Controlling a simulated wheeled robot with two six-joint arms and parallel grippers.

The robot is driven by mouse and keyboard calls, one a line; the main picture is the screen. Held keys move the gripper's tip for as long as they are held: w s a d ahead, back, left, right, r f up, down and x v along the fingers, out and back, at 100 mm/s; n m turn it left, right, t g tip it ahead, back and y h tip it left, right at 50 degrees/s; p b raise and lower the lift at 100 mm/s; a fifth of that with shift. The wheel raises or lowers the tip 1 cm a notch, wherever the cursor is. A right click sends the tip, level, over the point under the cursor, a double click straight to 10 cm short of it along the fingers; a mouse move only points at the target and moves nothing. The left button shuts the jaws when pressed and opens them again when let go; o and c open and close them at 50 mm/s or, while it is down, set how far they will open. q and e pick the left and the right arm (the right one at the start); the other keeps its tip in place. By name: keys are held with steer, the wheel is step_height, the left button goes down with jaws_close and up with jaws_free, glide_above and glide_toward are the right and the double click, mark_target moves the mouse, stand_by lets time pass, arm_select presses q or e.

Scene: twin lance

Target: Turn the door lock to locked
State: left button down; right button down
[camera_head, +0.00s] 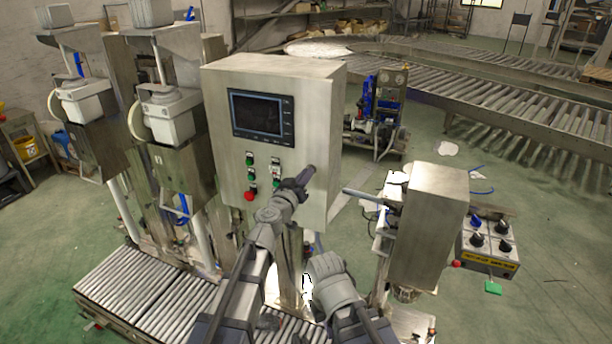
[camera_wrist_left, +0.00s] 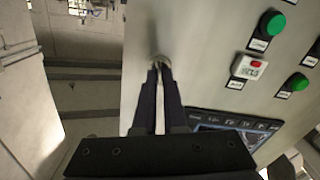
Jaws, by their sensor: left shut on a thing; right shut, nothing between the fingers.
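The door lock (camera_wrist_left: 161,61) is a small round metal piece on the face of a steel control cabinet (camera_head: 325,120). My left gripper (camera_head: 309,172) is at the lower right of the cabinet's front. In the left wrist view its two dark fingers (camera_wrist_left: 160,75) are shut on the lock, near the panel's edge. The fingers partly cover the lock, and I cannot tell which way it is turned. In the head view the gripper hides the lock. My right gripper (camera_head: 326,266) is low, in front of and below the cabinet, apart from it. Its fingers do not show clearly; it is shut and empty.
The cabinet front carries a dark screen (camera_head: 261,114), green buttons (camera_head: 250,160) and a red button (camera_head: 249,196) left of my left gripper. A steel box (camera_head: 432,225) stands at the right. A roller conveyor (camera_head: 145,290) lies at lower left.

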arm_select(q)
steer(key=shift+a+f+n, duration=0.1)
steer(key=shift+f+n, duration=0.05)
steer(key=shift+n, duration=3.45)
steer(key=shift+a+f+n, duration=0.1)
steer(key=shift+n, duration=3.5)
steer(key=c, duration=1)
jaws_free()
steer(key=shift+w, duration=0.1)
steer(key=v, duration=0.8)
